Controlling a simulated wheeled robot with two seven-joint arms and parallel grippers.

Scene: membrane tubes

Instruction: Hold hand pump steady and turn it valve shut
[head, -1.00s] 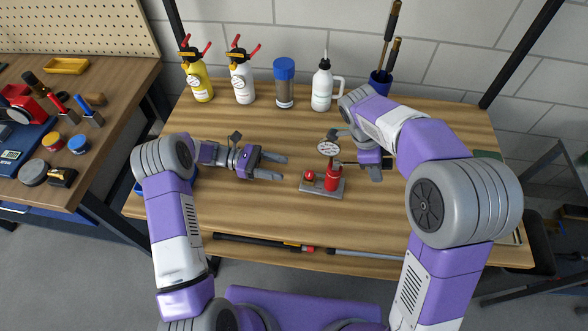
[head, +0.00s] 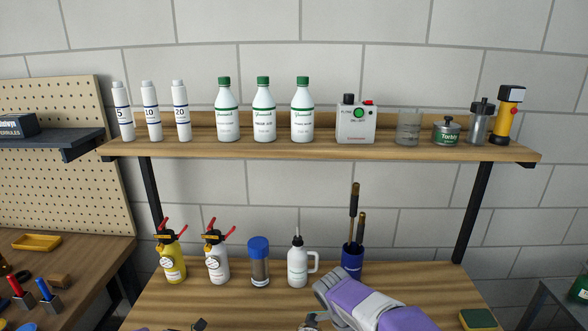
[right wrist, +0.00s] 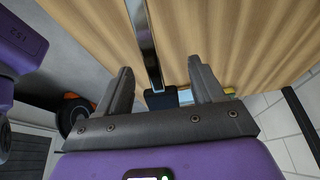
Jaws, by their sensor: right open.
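The red hand pump with its round gauge, seen on the table in the earlier head view, is out of the head view now. I cannot make it out in the right wrist view. My right gripper (right wrist: 160,68) is open, its two dark fingers apart with wood grain behind them. A dark and metallic strip (right wrist: 146,40) shows between the fingers; I cannot tell what it is. My left gripper is out of view.
On the table's back edge stand a yellow extinguisher (head: 172,266), a white extinguisher (head: 216,266), a blue-capped jar (head: 260,268), a white wash bottle (head: 298,267) and a blue tool cup (head: 351,265). A loaded shelf (head: 320,151) hangs above. A sponge (head: 478,319) lies at the right.

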